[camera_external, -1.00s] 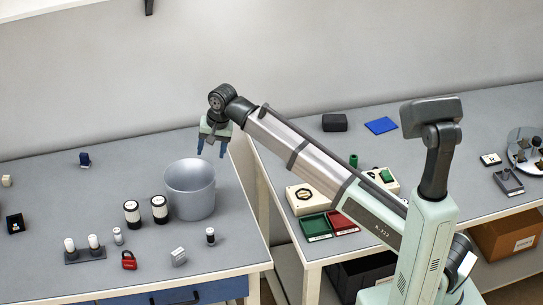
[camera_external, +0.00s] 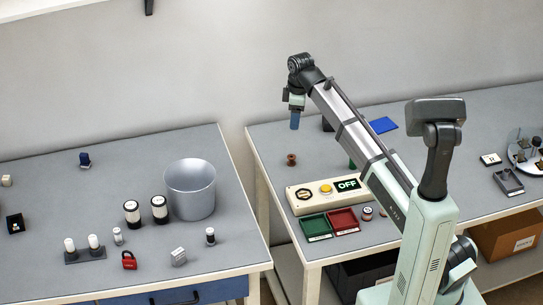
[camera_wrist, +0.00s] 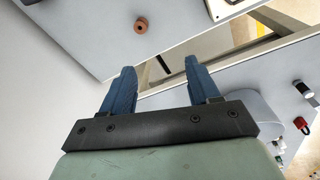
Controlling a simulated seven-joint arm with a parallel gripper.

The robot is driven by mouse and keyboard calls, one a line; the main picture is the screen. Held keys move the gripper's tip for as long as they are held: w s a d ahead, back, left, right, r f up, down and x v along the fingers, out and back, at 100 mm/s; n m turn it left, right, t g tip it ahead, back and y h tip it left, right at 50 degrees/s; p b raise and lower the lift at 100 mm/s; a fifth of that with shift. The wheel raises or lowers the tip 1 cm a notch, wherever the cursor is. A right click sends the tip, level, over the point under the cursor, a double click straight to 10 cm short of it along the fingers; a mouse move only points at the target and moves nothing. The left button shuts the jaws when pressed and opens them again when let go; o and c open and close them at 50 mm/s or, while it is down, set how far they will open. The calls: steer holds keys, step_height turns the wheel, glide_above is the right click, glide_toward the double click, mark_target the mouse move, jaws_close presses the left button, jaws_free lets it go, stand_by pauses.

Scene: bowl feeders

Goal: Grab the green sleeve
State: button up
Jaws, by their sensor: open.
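The green sleeve (camera_external: 351,163) is a small dark green upright piece on the right table in the external view.
A brown spool (camera_external: 291,160) stands below my gripper; it also shows in the wrist view (camera_wrist: 141,25). The control box (camera_external: 305,205) with an OFF sign, a green tray (camera_external: 315,228) and a red tray (camera_external: 343,221) lie in front. A grey pot (camera_external: 190,190) stands on the left table.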

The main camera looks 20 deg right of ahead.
steer(key=s+d+n+g, duration=0.1)
steer(key=d+n, duration=1.2)
steer(key=d, duration=0.9)
step_height(320, 180, down, 16)
steer(key=shift+s+a+f, duration=0.1)
steer(key=shift+s+f, duration=0.05)
steer(key=shift+f, duration=0.1)
steer(key=shift+s+a+f, duration=0.1)
steer(key=shift+f, duration=1.25)
steer(key=shift+a+f, duration=0.1)
steer(key=shift+f, duration=1.2)
steer(key=c, duration=1.1)
steer(key=shift+r, duration=0.15)
